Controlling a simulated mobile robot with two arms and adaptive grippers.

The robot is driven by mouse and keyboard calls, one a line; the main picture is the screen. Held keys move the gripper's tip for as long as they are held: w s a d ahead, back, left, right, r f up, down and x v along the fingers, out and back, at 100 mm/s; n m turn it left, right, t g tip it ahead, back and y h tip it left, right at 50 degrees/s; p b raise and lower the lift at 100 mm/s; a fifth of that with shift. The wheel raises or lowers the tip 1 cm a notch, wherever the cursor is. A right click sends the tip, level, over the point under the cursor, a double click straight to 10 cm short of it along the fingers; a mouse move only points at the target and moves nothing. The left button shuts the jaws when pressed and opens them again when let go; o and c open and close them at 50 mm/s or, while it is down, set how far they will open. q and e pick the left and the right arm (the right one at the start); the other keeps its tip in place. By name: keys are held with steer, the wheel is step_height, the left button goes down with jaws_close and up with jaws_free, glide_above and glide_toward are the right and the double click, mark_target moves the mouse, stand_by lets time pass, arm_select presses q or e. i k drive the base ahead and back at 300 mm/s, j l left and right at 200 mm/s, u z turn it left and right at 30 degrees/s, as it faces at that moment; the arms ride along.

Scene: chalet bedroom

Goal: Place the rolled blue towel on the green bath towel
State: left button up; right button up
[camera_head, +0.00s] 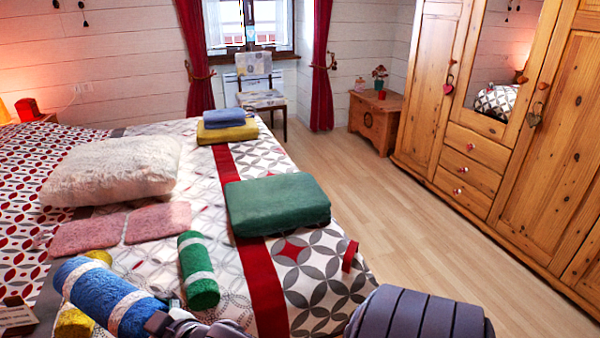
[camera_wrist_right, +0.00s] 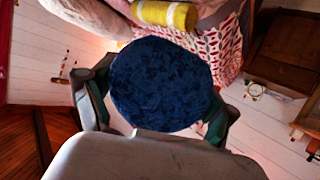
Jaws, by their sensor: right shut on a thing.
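The rolled blue towel (camera_head: 92,284) with a white band is at the lower left of the head view. My right gripper (camera_head: 172,316) is shut on its near end. In the right wrist view the towel's round dark blue end (camera_wrist_right: 160,84) sits between the two fingers. I cannot tell whether the towel is clear of the bed. The green bath towel (camera_head: 277,200) lies folded on the bed, across the red stripe, to the right of and farther than the gripper. Its top is bare. My left gripper is not in view.
A yellow roll (camera_head: 74,323) is partly hidden behind the blue one. Pink towels (camera_head: 158,221), a fluffy pillow (camera_head: 113,170) and folded yellow (camera_head: 228,133) and blue towels (camera_head: 223,118) lie farther back.

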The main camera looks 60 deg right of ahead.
mark_target(283, 190)
steer(key=i+l+z, duration=0.1)
steer(key=l+z, duration=0.15)
steer(key=z, duration=0.2)
steer(key=i+l+z, duration=0.2)
steer(key=z, duration=0.25)
steer(key=i+l+z, duration=0.15)
steer(key=z, duration=0.3)
steer(key=i+l, duration=0.2)
steer(key=i, duration=0.15)
